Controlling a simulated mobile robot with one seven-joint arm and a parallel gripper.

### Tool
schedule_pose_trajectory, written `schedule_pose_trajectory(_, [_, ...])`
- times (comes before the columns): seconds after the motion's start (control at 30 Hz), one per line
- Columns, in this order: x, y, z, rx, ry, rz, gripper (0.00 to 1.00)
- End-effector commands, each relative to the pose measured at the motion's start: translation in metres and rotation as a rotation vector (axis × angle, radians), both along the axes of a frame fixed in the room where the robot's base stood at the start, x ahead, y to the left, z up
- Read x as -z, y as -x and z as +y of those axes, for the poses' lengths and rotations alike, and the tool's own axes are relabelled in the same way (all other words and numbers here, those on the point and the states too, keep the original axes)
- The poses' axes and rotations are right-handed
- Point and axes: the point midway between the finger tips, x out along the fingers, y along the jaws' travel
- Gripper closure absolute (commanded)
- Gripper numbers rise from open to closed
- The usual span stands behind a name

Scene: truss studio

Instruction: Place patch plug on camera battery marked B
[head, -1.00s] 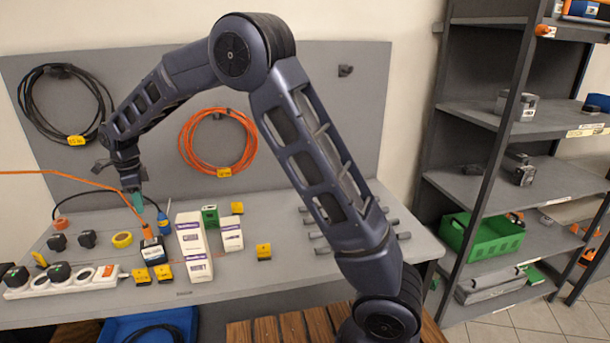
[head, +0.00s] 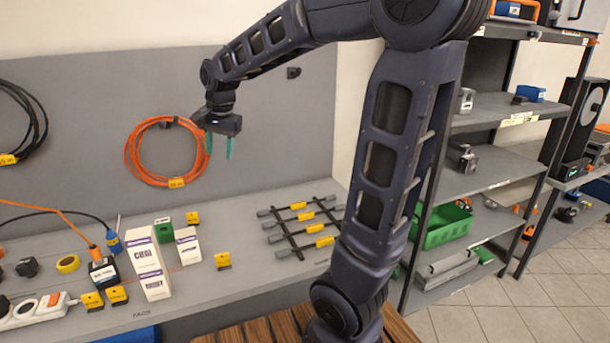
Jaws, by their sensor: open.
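An orange plug (head: 95,251) on an orange cable, which I take as the patch plug, stands roughly upright at the top of a dark box with a white label (head: 104,272). This box looks like the camera battery; its marking is too small to read. The plug appears to touch the box's top, but I cannot tell how firmly it sits. My gripper (head: 220,145) is open and empty, its teal fingers pointing down. It is high above the bench, in front of the orange cable coil, well up and right of the plug.
White cartons (head: 150,268) stand right beside the dark box. A blue plug (head: 114,242) is close behind it. A power strip (head: 35,312) and yellow tape (head: 68,264) lie left. A black rack with yellow clips (head: 300,227) lies at right. Shelves (head: 490,183) stand further right.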

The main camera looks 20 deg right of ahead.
Motion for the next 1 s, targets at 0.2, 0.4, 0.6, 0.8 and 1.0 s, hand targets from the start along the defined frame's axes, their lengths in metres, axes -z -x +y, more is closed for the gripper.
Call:
schedule_pose_trajectory(0.2, [-0.005,0.048,-0.074,-0.151,0.047,-0.083,0.55])
schedule_pose_trajectory(0.4, [0.002,0.098,-0.126,-0.296,0.117,-0.151,0.55])
schedule_pose_trajectory(0.6, [0.018,0.146,-0.164,-0.433,0.202,-0.206,0.55])
schedule_pose_trajectory(0.8, [0.032,0.176,-0.181,-0.522,0.264,-0.229,0.55])
schedule_pose_trajectory(1.0, [0.036,0.183,-0.185,-0.549,0.282,-0.234,0.55])
